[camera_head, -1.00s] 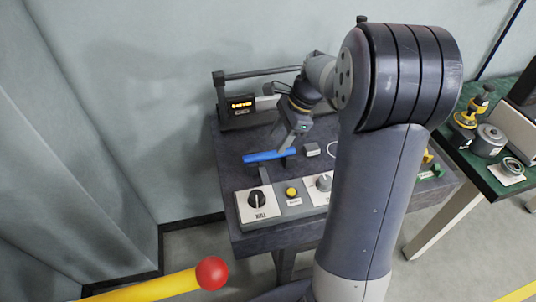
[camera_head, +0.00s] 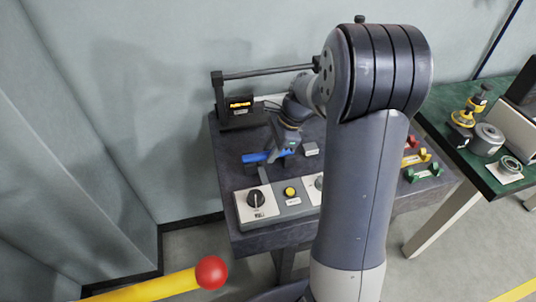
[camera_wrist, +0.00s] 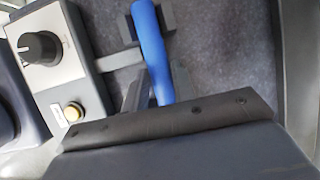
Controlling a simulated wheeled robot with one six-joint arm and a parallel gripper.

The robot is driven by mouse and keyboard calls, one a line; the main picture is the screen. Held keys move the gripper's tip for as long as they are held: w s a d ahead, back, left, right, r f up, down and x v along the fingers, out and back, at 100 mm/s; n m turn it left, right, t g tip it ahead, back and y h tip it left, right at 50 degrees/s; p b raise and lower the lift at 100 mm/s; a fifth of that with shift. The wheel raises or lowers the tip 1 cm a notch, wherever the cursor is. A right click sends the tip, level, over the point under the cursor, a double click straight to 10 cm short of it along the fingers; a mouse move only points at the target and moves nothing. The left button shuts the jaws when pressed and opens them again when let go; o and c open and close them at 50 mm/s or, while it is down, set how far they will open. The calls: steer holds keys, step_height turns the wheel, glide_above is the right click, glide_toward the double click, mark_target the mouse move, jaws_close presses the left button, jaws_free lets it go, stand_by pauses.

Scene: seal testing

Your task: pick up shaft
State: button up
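The shaft is a plain blue rod. In the head view the shaft (camera_head: 256,157) lies nearly level over the left part of the dark bench. My gripper (camera_head: 281,150) is down at its right part and hides some of it. In the wrist view the shaft (camera_wrist: 149,40) runs down from the top edge, beside a dark support block. My gripper's fingers (camera_wrist: 158,90) stand on either side of it and look open, with narrow gaps. The shaft's near end is hidden behind my gripper's body.
A control panel with a black knob (camera_head: 256,198) and a yellow button (camera_head: 290,191) sits in front of the shaft. A frame with a lit display (camera_head: 241,103) stands behind. Coloured clamp-like parts (camera_head: 416,160) lie at the right. A green table (camera_head: 484,178) stands further right.

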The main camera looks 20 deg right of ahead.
jaws_close()
steer(key=shift+r, duration=0.1)
